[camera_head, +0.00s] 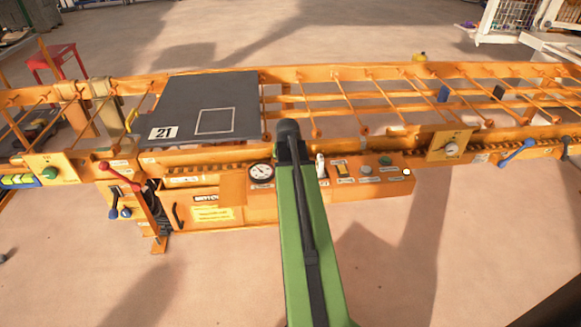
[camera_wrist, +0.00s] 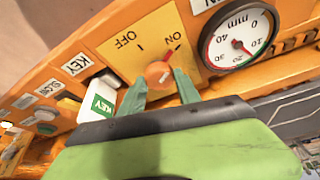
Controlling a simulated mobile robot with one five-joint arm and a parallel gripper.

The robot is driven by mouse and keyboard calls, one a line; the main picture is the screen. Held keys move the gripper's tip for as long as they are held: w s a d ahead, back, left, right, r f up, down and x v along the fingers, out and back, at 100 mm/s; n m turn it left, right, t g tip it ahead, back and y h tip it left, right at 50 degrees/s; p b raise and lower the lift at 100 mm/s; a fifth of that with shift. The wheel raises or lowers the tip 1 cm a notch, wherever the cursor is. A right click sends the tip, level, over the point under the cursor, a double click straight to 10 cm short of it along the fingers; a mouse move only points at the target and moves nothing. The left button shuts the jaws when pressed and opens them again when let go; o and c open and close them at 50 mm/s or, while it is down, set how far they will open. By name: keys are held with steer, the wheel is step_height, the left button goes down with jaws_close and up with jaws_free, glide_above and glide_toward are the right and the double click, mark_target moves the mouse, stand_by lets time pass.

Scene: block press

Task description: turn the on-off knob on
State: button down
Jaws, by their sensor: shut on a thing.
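The on-off knob (camera_wrist: 158,73) is a small round orange knob on a yellow plate (camera_wrist: 112,50) marked OFF and ON in the wrist view. Its red pointer is at the ON mark. My gripper (camera_wrist: 160,80) has its two green fingers on either side of the knob and is shut on it. In the head view my green arm covers the knob and the gripper.
A round dial gauge (camera_wrist: 238,37) sits right of the knob, also visible in the head view (camera_head: 261,172). A white and green KEY part (camera_wrist: 103,95) is close on the left. Several buttons lie beyond it. A dark plate marked 21 (camera_head: 205,100) lies on the orange frame.

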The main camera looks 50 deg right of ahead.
steer(key=shift+w+m+g, duration=0.1)
steer(key=shift+m+g, duration=0.3)
steer(key=shift+m, duration=0.6)
steer(key=c, duration=0.9)
jaws_free()
steer(key=shift+o, duration=0.2)
steer(key=p+v, duration=1.6)
steer(key=v, duration=0.1)
steer(key=shift+a+r, duration=0.15)
steer(key=shift+a, duration=0.2)
